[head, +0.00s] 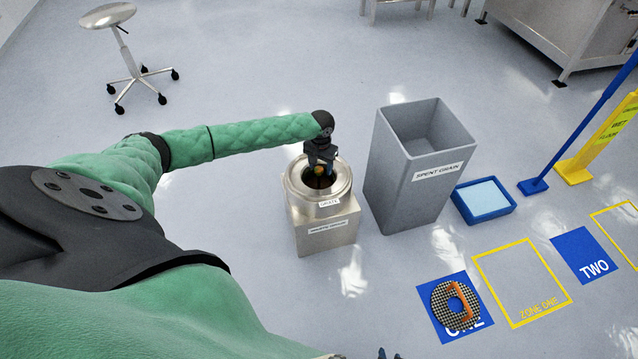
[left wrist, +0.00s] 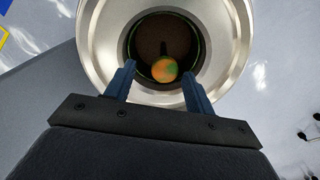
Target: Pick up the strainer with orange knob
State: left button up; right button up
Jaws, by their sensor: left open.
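The strainer's orange knob (head: 320,171), with green patches, shows inside the round opening of a steel vessel (head: 335,205). In the left wrist view the knob (left wrist: 164,69) stands on a dark stem above a brownish disc deep in the opening. The strainer's body is mostly hidden by the vessel. My left gripper (head: 319,163) points down over the opening. Its blue fingers (left wrist: 157,78) are open, one on each side of the knob, with a gap to each; I cannot tell their height against it. Dark tips, likely my right gripper (head: 388,354), barely show at the bottom edge.
A tall grey bin (head: 408,190) labelled SPENT GRAIN stands close right of the vessel. A blue tray (head: 460,213) lies beyond it. A round grate with an orange handle (head: 461,306) lies on the blue ONE mat (head: 436,331). ZONE ONE's yellow frame (head: 479,262) encloses bare floor.

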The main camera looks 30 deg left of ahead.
aim_at(319, 169)
pick_arm(q)
jog(key=f, duration=0.4)
jog(key=shift+s+a+f, duration=0.15)
jog(key=shift+a+f, duration=0.1)
jog(key=shift+a, duration=0.05)
jog(key=shift+c, duration=0.2)
grip_shut()
jog(key=shift+r, duration=0.2)
